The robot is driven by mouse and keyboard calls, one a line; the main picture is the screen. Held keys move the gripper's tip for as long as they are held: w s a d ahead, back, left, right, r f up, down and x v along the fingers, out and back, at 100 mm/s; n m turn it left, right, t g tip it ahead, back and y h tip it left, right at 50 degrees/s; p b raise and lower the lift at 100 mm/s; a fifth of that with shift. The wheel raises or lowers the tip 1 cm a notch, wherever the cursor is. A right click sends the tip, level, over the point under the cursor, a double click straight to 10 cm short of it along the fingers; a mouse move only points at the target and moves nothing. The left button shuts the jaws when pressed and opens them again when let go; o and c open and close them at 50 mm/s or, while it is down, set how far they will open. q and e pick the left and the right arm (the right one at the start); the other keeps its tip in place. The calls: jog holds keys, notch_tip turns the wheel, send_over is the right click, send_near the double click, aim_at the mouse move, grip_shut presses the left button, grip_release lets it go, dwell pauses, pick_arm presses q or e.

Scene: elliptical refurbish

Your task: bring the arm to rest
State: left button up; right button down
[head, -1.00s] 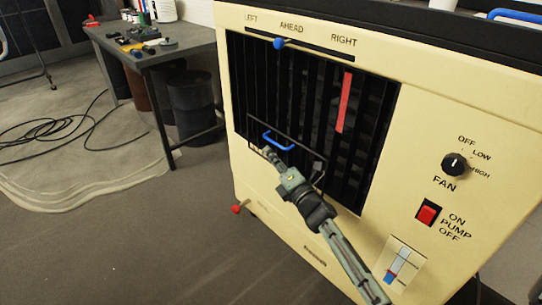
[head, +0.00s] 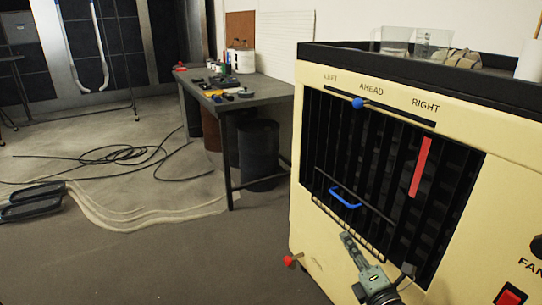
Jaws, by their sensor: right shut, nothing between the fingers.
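My right gripper (head: 347,240) is shut and empty. It is low in the head view, in front of the cream cooler (head: 330,245). Its tip appears just below the blue handle (head: 346,203) on the dark louvre grille (head: 385,150). The handle is clear of the fingers, and I see a gap between them in the picture. The rest of the right arm runs out of the bottom edge. My left gripper is not in view.
A red knob (head: 291,261) sticks out at the cooler's lower left corner. A grey workbench (head: 262,92) with tools stands behind, with a dark drum (head: 259,150) under it. Black cable (head: 120,155) lies on the floor. Open floor lies left of the cooler.

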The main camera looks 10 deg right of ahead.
jog(key=s+d+f+m+g+h+p, duration=0.1)
jog(key=s+d+f+m+g+h, duration=0.15)
jog(key=s+f+m+g, duration=0.3)
jog(key=s+d+f+m+g+h, duration=0.2)
jog(key=s+f+m+h, duration=0.15)
jog(key=f+m, duration=0.4)
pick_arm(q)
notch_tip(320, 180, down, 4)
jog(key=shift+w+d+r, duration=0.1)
pick_arm(e)
jog(key=s+a+f+m+g+y, duration=0.1)
jog(key=s+a+f+m+g, duration=0.1)
jog(key=s, duration=0.7)
jog(key=s+a+f+m+g+y, duration=0.1)
jog(key=s+a+f+m+g, duration=0.2)
jog(key=s+f+m+g, duration=0.2)
jog(key=s+m+g, duration=0.1)
jog(key=s+m, duration=0.1)
jog(key=s, duration=0.1)
jog(key=shift+s+y, duration=0.3)
jog(key=shift+s, duration=0.1)
